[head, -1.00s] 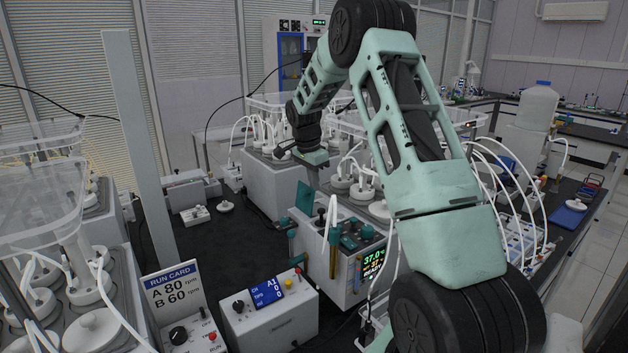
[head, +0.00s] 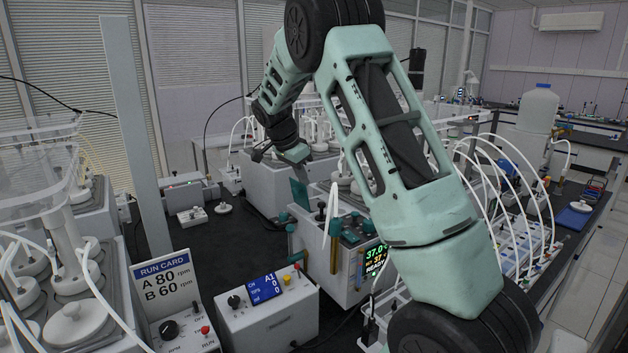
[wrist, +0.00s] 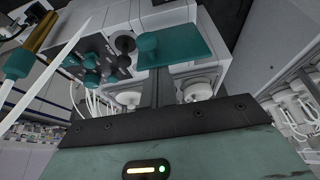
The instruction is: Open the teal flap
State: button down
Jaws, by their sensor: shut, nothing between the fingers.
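The teal flap (head: 299,195) stands up at the left edge of the top of a white reactor unit (head: 318,262). In the wrist view the flap (wrist: 186,46) is a flat teal plate with a round teal knob at its left. My gripper (head: 303,168) is just above the flap in the head view, its fingers shut and empty. In the wrist view the dark fingers (wrist: 158,88) point at the flap's lower edge. I cannot tell whether they touch it.
A white control box (head: 268,308) and a run card (head: 167,282) stand in front. A tall grey post (head: 135,130) rises at left. Reactors with white tubes crowd behind and right of the unit. The dark bench (head: 235,240) left of it is mostly clear.

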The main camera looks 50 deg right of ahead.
jog(key=shift+s+d+r, duration=0.15)
jog(key=shift+d, duration=0.35)
jog(key=d+b+v, duration=0.1)
jog(key=b+v, duration=0.1)
jog(key=v, duration=0.7)
jog(key=shift+d+r, duration=0.2)
jog(key=shift+r, duration=0.25)
